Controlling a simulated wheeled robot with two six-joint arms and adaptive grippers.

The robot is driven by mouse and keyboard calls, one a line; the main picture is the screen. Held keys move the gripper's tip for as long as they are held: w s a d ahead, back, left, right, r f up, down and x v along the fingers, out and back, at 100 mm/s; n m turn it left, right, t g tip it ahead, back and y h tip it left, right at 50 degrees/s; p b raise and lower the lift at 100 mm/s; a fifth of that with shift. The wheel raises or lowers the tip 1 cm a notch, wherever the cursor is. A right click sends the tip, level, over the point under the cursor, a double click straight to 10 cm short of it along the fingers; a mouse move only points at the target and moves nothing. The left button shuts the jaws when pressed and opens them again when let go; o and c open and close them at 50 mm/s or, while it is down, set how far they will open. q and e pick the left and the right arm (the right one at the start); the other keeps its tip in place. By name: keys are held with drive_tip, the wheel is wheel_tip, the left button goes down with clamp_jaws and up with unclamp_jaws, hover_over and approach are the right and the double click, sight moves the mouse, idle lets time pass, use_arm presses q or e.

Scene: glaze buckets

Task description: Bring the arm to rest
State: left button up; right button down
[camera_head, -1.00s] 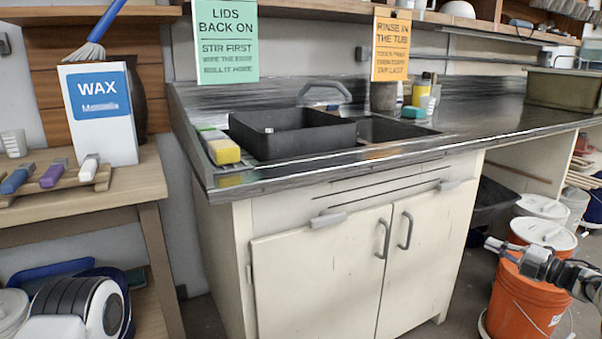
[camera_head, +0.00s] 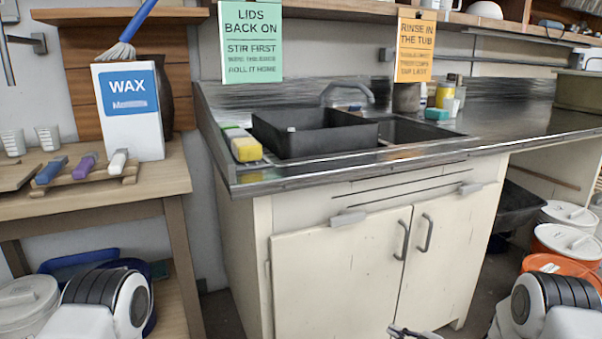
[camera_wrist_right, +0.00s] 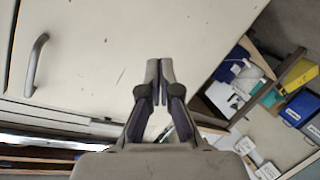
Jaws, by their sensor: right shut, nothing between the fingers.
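My right gripper (camera_head: 412,332) shows only in part at the bottom edge of the head view, in front of the white sink cabinet (camera_head: 340,265). The right wrist view shows its two fingers (camera_wrist_right: 160,68) closed together with nothing between them. The cabinet door and a handle (camera_wrist_right: 35,65) lie beyond it in that view. A joint of my right arm (camera_head: 550,300) stands at the lower right. A joint of my left arm (camera_head: 105,300) shows at the lower left; the left gripper is out of view.
Lidded buckets (camera_head: 568,242) and an orange bucket (camera_head: 560,266) stand on the floor at the right, partly behind my right arm. A black tub (camera_head: 312,132) sits at the sink. A wooden bench (camera_head: 90,205) with a wax box (camera_head: 128,112) is at the left.

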drive_tip(key=s+a+f+m+g+h, duration=0.2)
drive_tip(key=s+f+m+g, duration=0.15)
drive_tip(key=s+f, duration=0.45)
drive_tip(key=s+a+f+m+g+h, duration=0.2)
drive_tip(key=s+a+f+m+h, duration=0.15)
drive_tip(key=s, duration=0.85)
drive_tip(key=s+d+m+g+h, duration=0.2)
drive_tip(key=s+d+m+g, duration=0.1)
drive_tip(key=s, duration=0.9)
drive_tip(key=s+d+m+g+h, duration=0.1)
drive_tip(key=s+d+m+g, duration=0.2)
drive_tip(key=s, duration=0.8)
wheel_tip(320, 180, up, 26)
drive_tip(key=s+m+p, duration=0.1)
drive_tip(key=p, duration=2.5)
drive_tip(key=shift+f+m+g, duration=0.15)
drive_tip(key=shift+m+g, duration=0.2)
drive_tip(key=shift+m, duration=0.05)
drive_tip(key=shift+h, duration=0.25)
